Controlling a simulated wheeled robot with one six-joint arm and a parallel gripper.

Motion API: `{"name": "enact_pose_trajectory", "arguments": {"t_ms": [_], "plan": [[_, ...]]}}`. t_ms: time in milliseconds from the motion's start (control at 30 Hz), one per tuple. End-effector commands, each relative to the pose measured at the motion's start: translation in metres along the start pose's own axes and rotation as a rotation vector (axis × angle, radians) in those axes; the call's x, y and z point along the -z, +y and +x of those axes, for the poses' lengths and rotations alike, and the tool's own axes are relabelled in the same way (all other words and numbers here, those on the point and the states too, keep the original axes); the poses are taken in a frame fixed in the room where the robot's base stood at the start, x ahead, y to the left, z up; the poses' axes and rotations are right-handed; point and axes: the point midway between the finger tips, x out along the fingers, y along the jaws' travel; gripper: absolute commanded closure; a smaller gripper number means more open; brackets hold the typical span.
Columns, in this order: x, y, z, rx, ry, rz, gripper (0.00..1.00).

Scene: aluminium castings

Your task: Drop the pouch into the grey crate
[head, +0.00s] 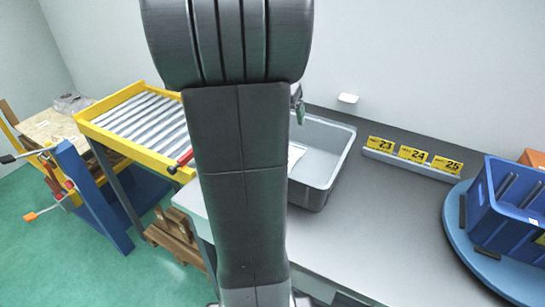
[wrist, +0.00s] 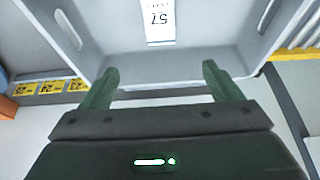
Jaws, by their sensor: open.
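The grey crate (head: 325,165) stands on the bench behind my arm, its left part hidden by the arm. In the wrist view the grey crate (wrist: 100,62) fills the upper part, just beyond my fingertips. A flat white piece marked 57 (wrist: 160,22) shows inside it; I cannot tell whether this is a label or part of the pouch. No other pouch is visible. My gripper (wrist: 160,84) is open, with nothing between its two green fingers. In the head view only a bit of my gripper (head: 299,108) shows past the arm, over the crate.
A yellow-framed roller conveyor (head: 135,88) is at left, a blue clamp stand (head: 90,195) beside it. Yellow tags 23, 24 and 25 (head: 412,155) stand right of the crate. A blue bin (head: 510,215) sits on a round blue turntable (head: 460,225). The bench middle (head: 375,235) is clear.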

Motion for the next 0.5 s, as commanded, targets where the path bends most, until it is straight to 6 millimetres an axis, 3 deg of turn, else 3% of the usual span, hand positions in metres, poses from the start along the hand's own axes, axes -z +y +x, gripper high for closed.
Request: {"name": "enact_pose_trajectory", "arguments": {"t_ms": [200, 500], "plan": [[0.0, -0.001, -0.04, 0.002, 0.001, 0.0, 0.15], [0.0, 0.0, -0.054, 0.0, -0.001, 0.0, 0.15]]}}
